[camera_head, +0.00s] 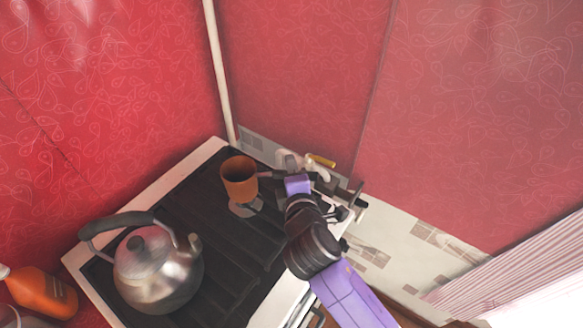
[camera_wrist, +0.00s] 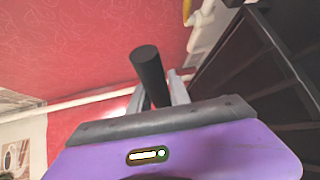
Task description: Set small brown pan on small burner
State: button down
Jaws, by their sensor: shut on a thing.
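The small brown pan (camera_head: 239,181) is upright over the back part of the dark stove top, with its dark handle pointing right. My gripper (camera_head: 283,176) is at the pan's right, shut on that handle. In the wrist view the black handle (camera_wrist: 147,68) stands up by the grey fingers, and the pan's body is not seen. A small burner (camera_head: 246,208) with a pale metal centre shows just below and in front of the pan and is partly covered by it. I cannot tell whether the pan touches the burner or hangs a little above it.
A metal kettle (camera_head: 155,270) with a dark handle stands on the front left of the stove (camera_head: 215,225). An orange bottle (camera_head: 42,292) is at the lower left. A pipe with a yellow valve lever (camera_head: 321,160) is behind my gripper. Red walls close off the back.

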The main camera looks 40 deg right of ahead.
jog(key=shift+f+b, duration=0.4)
jog(key=shift+f, duration=0.1)
dwell(0.6)
jog(key=c, duration=1.1)
grip_release()
jog(key=b+v, duration=0.1)
jog(key=v, duration=0.6)
jog(key=shift+s+a+r, duration=0.1)
jog(key=shift+s+a, duration=0.1)
jog(key=shift+s, duration=0.15)
